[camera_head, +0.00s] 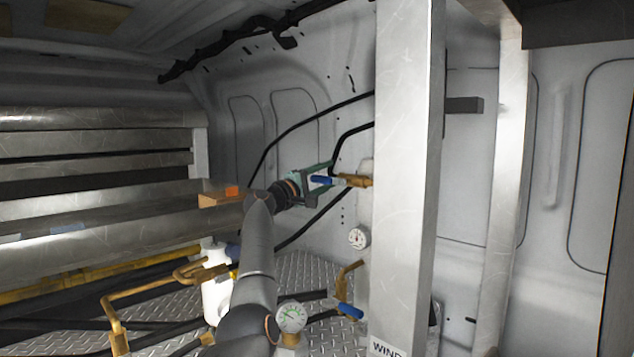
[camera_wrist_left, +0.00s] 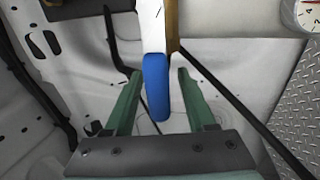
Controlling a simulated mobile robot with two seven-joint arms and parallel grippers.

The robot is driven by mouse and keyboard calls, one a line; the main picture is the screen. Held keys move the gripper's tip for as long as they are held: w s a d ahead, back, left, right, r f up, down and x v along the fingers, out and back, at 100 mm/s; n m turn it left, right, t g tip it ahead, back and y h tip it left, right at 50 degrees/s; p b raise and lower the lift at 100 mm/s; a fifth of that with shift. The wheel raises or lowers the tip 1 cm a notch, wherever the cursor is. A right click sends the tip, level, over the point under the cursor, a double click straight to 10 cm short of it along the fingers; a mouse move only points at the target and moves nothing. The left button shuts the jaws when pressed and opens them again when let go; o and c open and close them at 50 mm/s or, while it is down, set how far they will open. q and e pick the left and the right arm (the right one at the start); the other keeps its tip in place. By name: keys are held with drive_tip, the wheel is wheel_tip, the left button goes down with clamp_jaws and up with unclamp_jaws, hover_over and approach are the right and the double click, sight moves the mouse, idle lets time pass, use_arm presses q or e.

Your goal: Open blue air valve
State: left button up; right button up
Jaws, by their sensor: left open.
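The blue air valve handle (camera_head: 321,180) sits on a brass valve body (camera_head: 355,181) fixed to the metal post. My left gripper (camera_head: 322,184) reaches it from the left. In the left wrist view the blue handle (camera_wrist_left: 157,88) lies between the two green fingers of my open left gripper (camera_wrist_left: 157,80), with a gap visible on each side. The handle's white upper part (camera_wrist_left: 152,28) runs up to the brass valve (camera_wrist_left: 172,25). I cannot tell whether a finger touches the handle. My right gripper is not in view.
A second blue-handled valve (camera_head: 350,310) sits lower by the post (camera_head: 404,200). Gauges show at the post (camera_head: 359,238) and near my arm (camera_head: 291,317). Black hoses (camera_head: 300,125) run behind the gripper. Brass pipes (camera_head: 150,290) and a white filter (camera_head: 215,285) stand lower left.

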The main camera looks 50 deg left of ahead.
use_arm(q)
drive_tip(key=shift+s+f+b, duration=0.3)
drive_tip(key=shift+s+b, duration=0.05)
drive_tip(key=shift+s, duration=0.2)
drive_tip(key=b+v, duration=0.4)
drive_tip(key=v, duration=0.7)
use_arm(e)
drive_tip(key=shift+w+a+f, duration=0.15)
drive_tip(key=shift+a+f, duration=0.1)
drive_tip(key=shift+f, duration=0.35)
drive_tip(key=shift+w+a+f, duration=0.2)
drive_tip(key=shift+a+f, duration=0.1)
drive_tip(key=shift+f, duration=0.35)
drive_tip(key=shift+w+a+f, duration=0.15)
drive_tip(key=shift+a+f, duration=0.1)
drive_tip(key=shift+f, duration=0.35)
use_arm(q)
drive_tip(key=shift+s, duration=0.15)
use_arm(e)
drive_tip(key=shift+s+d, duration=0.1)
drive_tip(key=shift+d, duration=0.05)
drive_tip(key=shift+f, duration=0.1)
